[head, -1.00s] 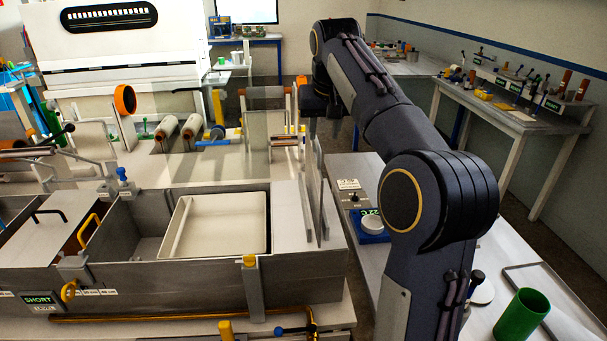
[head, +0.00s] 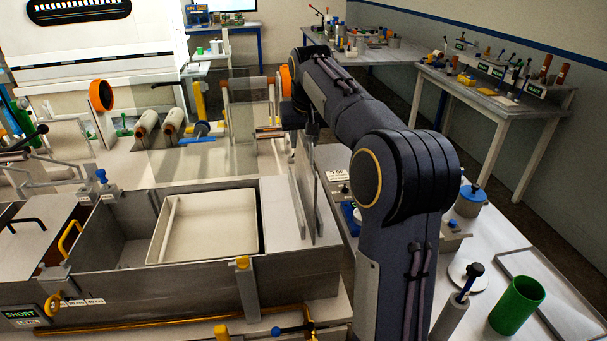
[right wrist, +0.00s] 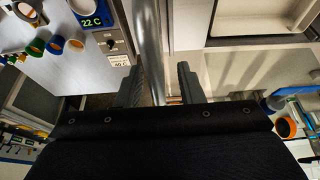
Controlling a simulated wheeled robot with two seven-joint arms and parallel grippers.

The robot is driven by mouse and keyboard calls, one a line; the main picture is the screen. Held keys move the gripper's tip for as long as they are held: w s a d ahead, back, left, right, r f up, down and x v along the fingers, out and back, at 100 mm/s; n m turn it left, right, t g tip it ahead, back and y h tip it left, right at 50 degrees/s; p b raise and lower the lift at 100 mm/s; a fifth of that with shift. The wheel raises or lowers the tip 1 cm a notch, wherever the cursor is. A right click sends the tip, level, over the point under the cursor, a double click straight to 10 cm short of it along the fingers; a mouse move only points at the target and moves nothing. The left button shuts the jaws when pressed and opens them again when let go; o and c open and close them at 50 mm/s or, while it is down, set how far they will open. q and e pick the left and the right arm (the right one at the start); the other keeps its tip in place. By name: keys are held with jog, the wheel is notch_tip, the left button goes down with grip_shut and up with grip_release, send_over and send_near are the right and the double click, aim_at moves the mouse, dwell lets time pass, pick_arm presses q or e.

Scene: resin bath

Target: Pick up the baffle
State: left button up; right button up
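The task's baffle appears to be the thin grey upright plate (head: 315,205) at the right end of the metal bath (head: 190,293) in the head view. My right gripper (head: 305,130) is over its upper end there, its fingertips largely hidden by my own arm. In the right wrist view, my right gripper's two dark fingers (right wrist: 160,85) are apart, with the shiny grey plate (right wrist: 150,45) running between them. Gaps show beside the plate, so the gripper looks open around it, not closed on it. My left gripper is not in view.
A pale tray (head: 212,225) lies inside the bath, left of the plate. A green cup (head: 517,305) and a blue-topped pot (head: 470,201) stand on the bench to the right. A clear pane (head: 240,110) stands behind the bath.

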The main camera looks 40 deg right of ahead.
grip_shut()
dwell(1.4)
